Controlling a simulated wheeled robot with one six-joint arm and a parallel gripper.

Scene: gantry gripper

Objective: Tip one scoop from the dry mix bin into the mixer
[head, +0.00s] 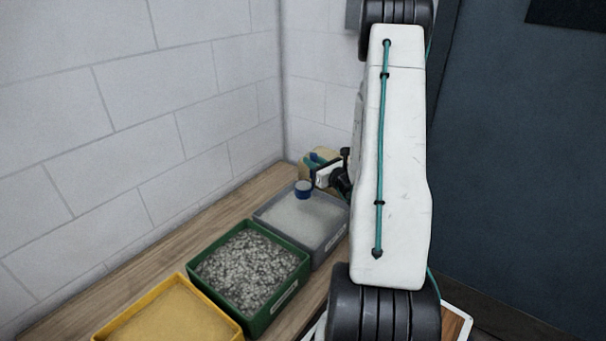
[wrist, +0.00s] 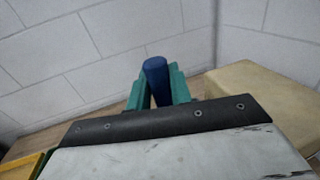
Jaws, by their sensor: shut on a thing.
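My gripper (head: 318,161) is shut on the blue handle of a scoop; its teal fingers stand on both sides of the handle (wrist: 156,80) in the wrist view. A blue cup (head: 303,189), apparently the scoop's, shows above the grey bin (head: 327,256) of pale powder at the back. I cannot tell whether it touches the powder or holds any. A green bin (head: 258,330) holds grey gravel, and a yellow bin (head: 187,281) holds tan powder. Bin labels are too small to read, so I cannot tell which is the dry mix bin. I cannot identify the mixer.
The bins stand in a row on a wooden bench (head: 160,261) along a white block wall (head: 130,110). A beige object (wrist: 262,98) sits to the right of the fingers. My arm hides much of the area right of the bins.

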